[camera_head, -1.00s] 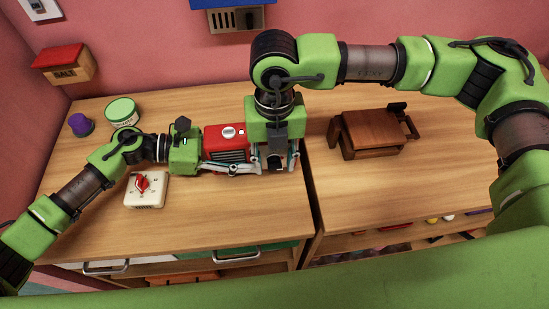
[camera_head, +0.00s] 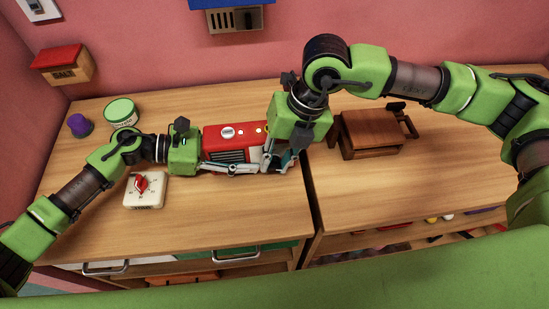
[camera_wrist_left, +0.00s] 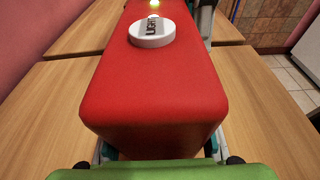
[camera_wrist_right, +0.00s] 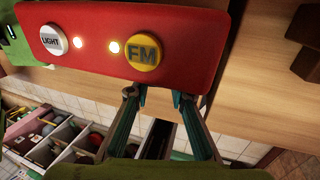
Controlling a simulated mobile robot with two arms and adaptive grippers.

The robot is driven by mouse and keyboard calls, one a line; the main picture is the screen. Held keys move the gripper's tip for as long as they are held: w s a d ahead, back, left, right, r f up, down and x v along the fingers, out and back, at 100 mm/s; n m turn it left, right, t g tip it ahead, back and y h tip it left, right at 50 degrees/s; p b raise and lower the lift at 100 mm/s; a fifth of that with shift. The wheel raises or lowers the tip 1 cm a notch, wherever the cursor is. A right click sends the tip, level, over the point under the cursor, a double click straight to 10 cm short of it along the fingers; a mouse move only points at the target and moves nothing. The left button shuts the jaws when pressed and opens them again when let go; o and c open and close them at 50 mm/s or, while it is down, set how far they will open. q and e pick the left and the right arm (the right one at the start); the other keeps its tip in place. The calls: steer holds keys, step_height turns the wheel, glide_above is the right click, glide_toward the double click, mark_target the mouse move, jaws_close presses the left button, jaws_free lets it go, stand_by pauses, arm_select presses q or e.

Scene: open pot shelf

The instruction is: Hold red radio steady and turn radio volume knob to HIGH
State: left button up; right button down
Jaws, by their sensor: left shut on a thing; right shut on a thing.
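The red radio (camera_head: 225,141) stands on the wooden counter, its top bearing a white LIGHT button (camera_wrist_right: 53,40) and a yellow FM button (camera_wrist_right: 142,52). My left gripper (camera_head: 232,160) comes from the left and is shut across the radio's body, one finger along its front. In the left wrist view the red top (camera_wrist_left: 160,90) fills the middle. My right gripper (camera_head: 270,158) is at the radio's front right, tilted, its fingers (camera_wrist_right: 156,92) reaching below the top's edge. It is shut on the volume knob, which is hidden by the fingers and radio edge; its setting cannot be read.
A brown wooden object (camera_head: 370,134) stands to the right, near my right arm.

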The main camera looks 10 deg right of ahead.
steer(key=y, duration=0.5)
steer(key=shift+s+d+f+y, duration=0.15)
steer(key=shift+d+f+y, duration=0.15)
steer(key=shift+d+f, duration=0.1)
steer(key=shift+d+f+y, duration=0.1)
steer(key=shift+y, duration=2.2)
steer(key=c, duration=1.8)
jaws_free()
steer(key=shift+d, duration=0.15)
steer(key=shift+d, duration=0.3)
steer(key=v, duration=1.1)
steer(key=shift+d, duration=0.15)
